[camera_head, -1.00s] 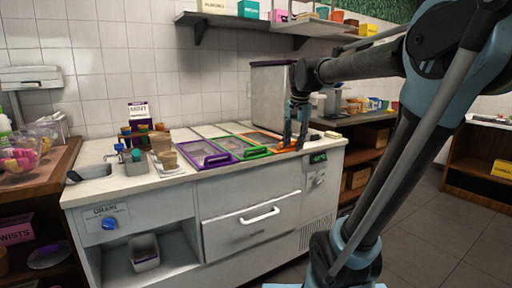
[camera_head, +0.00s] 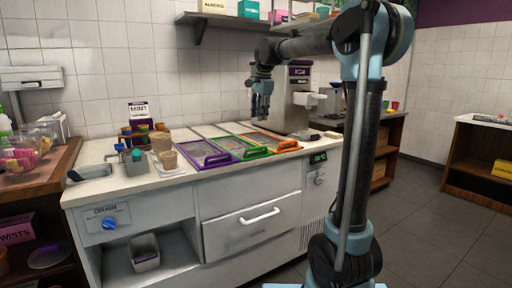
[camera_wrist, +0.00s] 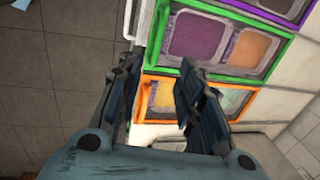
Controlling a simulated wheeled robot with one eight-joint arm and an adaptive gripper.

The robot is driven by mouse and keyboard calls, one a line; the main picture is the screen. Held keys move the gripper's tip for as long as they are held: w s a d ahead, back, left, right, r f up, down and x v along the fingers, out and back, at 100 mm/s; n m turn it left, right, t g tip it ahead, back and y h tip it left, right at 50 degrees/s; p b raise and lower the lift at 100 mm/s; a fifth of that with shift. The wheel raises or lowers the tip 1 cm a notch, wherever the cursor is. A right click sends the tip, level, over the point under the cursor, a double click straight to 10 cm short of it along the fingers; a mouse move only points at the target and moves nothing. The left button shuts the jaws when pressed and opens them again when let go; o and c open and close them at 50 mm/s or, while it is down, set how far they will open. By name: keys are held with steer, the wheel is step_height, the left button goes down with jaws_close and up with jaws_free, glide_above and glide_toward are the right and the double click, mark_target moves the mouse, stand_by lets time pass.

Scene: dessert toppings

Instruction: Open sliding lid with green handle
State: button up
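The lid with the green handle (camera_head: 256,152) lies in the counter top between the purple-framed and the orange-framed lids. Its green frame also shows in the wrist view (camera_wrist: 275,47), with purple and orange contents behind the clear panel. My gripper (camera_head: 261,112) hangs fingers-down above the back part of the counter, well above the lids. In the wrist view, the fingers of my gripper (camera_wrist: 158,62) are apart with nothing held between them. The fingers cover part of the green and orange frames near their front ends.
The purple-framed lid (camera_head: 204,155) is left of the green one, the orange-framed lid (camera_head: 273,143) right of it. A steel machine (camera_head: 298,100) stands behind and right. Cups and jars stand at the counter's left. A shelf (camera_head: 235,20) hangs above.

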steer(key=f, duration=0.5)
steer(key=w+a+f, duration=0.1)
steer(key=f, duration=0.4)
steer(key=w+f, duration=0.1)
steer(key=f, duration=0.4)
steer(key=shift+w+a+f, duration=0.1)
steer(key=shift+w+a, duration=0.1)
steer(key=shift+a, duration=0.2)
jaws_close()
